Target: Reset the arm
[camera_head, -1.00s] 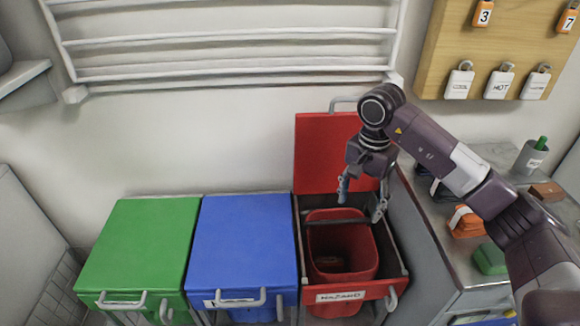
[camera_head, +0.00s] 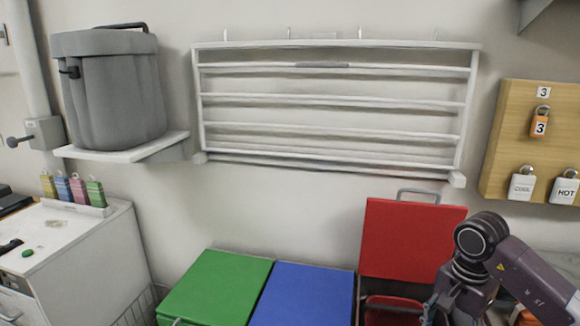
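My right arm comes in from the right edge in the head view. Its wrist (camera_head: 470,262) is in front of the red bin's raised lid. The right gripper's fingers are at the bottom edge and mostly cut off, so I cannot see whether they are open or shut. My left gripper is not in view. The red bin's lid (camera_head: 405,238) stands open against the wall. Only a strip of the red bin's inside (camera_head: 388,308) shows below it.
Closed green (camera_head: 215,290) and blue (camera_head: 305,295) lids are left of the red one. A white rack (camera_head: 330,130) hangs on the wall. A grey container (camera_head: 110,95) sits on a shelf. A board with padlocks (camera_head: 520,150) is at right. A white cabinet (camera_head: 95,260) is at left.

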